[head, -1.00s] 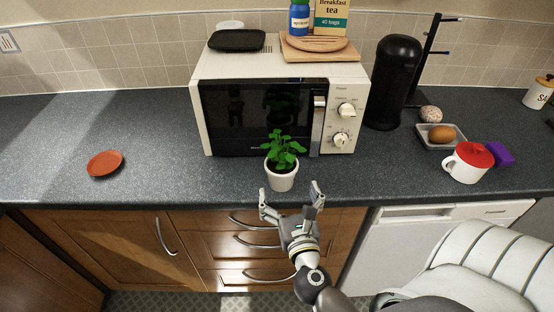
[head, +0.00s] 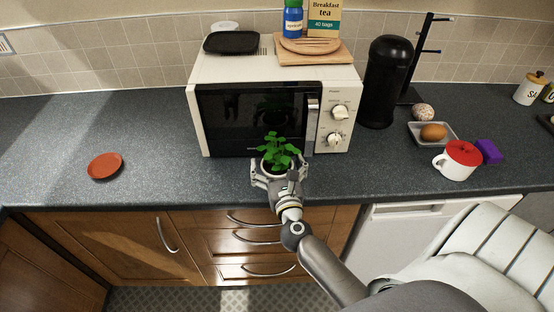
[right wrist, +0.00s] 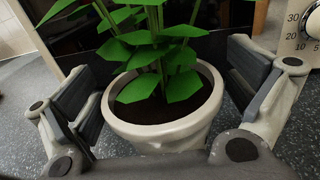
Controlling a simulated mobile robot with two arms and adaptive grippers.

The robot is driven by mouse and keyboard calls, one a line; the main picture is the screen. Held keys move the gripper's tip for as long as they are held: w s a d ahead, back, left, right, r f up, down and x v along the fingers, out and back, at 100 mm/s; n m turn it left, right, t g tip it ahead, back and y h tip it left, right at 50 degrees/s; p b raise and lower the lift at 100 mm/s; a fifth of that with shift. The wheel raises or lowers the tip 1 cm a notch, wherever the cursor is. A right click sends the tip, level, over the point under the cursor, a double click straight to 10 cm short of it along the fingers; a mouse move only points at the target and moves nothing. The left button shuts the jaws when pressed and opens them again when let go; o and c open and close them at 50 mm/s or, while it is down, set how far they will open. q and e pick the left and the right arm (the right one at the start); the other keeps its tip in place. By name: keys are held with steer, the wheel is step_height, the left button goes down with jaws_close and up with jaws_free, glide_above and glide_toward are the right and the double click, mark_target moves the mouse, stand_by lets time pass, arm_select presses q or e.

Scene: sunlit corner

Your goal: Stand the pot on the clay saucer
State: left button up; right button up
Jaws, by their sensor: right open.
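The pot (right wrist: 160,131) is white with dark soil and a green leafy plant (head: 279,152). It stands upright on the dark counter in front of the microwave. My right gripper (head: 274,175) is around the pot, its open fingers on either side. In the right wrist view a gap shows between the pot and the left finger; the right finger is close to the rim, and I cannot tell if it touches. The clay saucer (head: 105,166) is a flat orange-red dish on the counter at the left, empty. My left gripper is not in view.
The white microwave (head: 330,160) stands right behind the pot. To the right are a black cylinder (head: 388,80), a tray with an egg (head: 432,132), a red-topped white mug (head: 457,162) and a purple block (head: 489,151). The counter between saucer and pot is clear.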

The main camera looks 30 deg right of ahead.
steer(key=shift+s, duration=0.1)
steer(key=shift+c, duration=1)
steer(key=c, duration=1.1)
steer(key=shift+r, duration=0.1)
steer(key=shift+c, duration=0.2)
